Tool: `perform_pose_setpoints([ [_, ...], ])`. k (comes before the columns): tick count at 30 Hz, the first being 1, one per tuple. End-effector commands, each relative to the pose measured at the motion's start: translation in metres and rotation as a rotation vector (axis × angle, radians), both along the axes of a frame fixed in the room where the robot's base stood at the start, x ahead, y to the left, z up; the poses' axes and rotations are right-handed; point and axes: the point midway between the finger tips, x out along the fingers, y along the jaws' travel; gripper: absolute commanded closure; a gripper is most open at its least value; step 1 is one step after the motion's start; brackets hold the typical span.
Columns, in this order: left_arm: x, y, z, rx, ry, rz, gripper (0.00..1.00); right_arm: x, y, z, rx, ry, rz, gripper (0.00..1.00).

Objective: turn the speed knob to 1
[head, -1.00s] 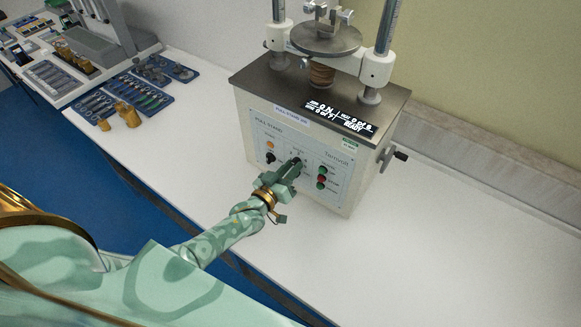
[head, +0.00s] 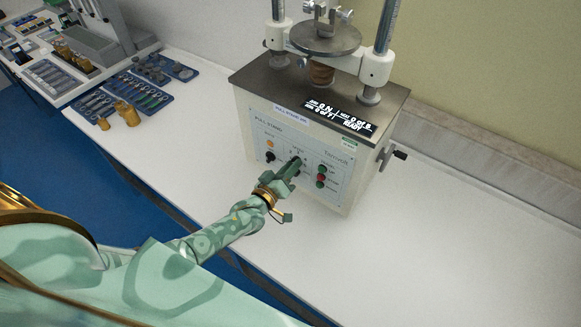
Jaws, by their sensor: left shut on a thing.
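The pull stand (head: 262,103) is a cream box with a dark metal top, standing on the white bench. Its front panel has labels, a black knob (head: 270,157) at left, and a column of green and red buttons (head: 320,182) at right. My left gripper (head: 295,163) is at the middle of the panel, shut on the speed knob. The gripper's fingers hide nearly all of that knob, and its pointer setting cannot be read. My right gripper does not show.
A lit display (head: 338,117) on the top edge reads READY. A side crank (head: 398,155) sticks out at right. Blue trays (head: 120,95) of parts and brass weights (head: 130,117) lie at the left. The bench (head: 440,220) is clear at right.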

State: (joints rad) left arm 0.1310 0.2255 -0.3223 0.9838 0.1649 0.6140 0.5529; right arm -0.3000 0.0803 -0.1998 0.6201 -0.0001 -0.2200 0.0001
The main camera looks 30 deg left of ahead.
Motion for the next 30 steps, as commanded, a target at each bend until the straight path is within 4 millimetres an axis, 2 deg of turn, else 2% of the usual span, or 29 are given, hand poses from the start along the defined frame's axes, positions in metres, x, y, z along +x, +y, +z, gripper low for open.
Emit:
perform_pose_setpoints([
  [4, -0.002, -0.001, -0.003, 0.002, 0.008, -0.002, 1.0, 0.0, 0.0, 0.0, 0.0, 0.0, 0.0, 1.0],
  [5, -0.002, 0.0, -0.003, 0.003, 0.008, -0.002, 0.69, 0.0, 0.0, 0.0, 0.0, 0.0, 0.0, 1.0],
  [6, -0.002, -0.001, -0.003, 0.003, 0.008, -0.002, 0.58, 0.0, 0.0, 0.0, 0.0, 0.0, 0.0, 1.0],
  [7, -0.002, -0.001, -0.003, 0.002, 0.007, -0.001, 0.55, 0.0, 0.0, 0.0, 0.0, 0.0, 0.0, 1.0],
  [15, -0.002, 0.0, -0.001, 0.001, 0.003, -0.001, 0.55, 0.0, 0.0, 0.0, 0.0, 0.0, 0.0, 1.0],
  [19, -0.013, 0.001, -0.001, 0.0, 0.004, -0.001, 0.55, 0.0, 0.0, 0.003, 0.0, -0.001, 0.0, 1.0],
  [23, -0.04, 0.005, -0.001, 0.002, 0.007, -0.001, 0.55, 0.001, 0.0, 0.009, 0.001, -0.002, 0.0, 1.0],
  [30, -0.106, 0.015, -0.001, 0.002, 0.007, -0.001, 0.55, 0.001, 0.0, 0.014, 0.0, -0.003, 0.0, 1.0],
])
